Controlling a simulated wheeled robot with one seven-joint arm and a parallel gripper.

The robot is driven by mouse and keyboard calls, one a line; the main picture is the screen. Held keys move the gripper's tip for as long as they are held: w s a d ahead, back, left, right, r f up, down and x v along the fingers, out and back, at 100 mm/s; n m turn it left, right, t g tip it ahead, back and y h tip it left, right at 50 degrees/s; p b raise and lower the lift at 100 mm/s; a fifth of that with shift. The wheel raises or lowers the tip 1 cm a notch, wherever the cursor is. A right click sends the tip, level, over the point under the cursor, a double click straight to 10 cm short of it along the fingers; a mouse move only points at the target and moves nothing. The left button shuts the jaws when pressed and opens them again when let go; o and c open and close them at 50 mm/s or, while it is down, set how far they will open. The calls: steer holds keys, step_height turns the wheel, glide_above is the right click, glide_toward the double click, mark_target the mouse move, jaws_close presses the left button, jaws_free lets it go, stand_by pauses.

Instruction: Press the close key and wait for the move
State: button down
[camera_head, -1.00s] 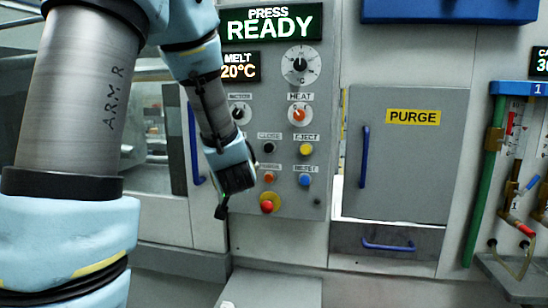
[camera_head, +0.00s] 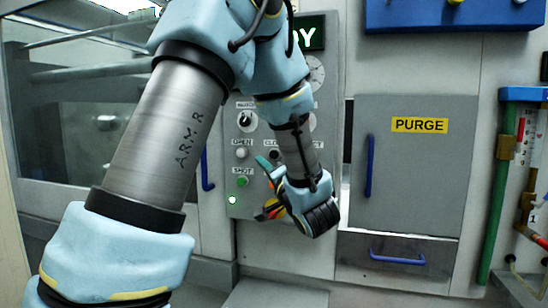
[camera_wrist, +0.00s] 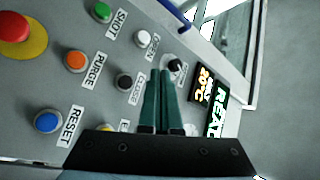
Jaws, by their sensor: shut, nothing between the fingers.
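The close key, a black round button (camera_wrist: 124,82), sits beside its CLOSE label (camera_wrist: 137,90) in the wrist view. In the head view the key (camera_head: 275,155) shows just above my fingers, its label partly covered. My gripper (camera_wrist: 160,72) has its two green fingers together and empty. In the wrist view the fingertips lie to the right of the close key, between it and a black knob. In the head view my gripper (camera_head: 264,163) is in front of the panel's lower half; I cannot tell whether it touches. The press display (camera_head: 309,32) is mostly hidden by my arm.
The white OPEN key (camera_wrist: 141,39), orange PURGE key (camera_wrist: 76,61), blue RESET key (camera_wrist: 48,122) and red stop button on yellow (camera_wrist: 14,27) are close by. The purge door (camera_head: 415,170) with its blue handle stands to the right.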

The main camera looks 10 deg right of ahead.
steer(key=w+d, duration=0.4)
steer(key=w, duration=0.3)
steer(key=shift+w+p, duration=0.4)
steer(key=shift+d, duration=0.15)
stand_by(1.8)
steer(key=shift+w+d, duration=0.2)
steer(key=shift+w, duration=0.15)
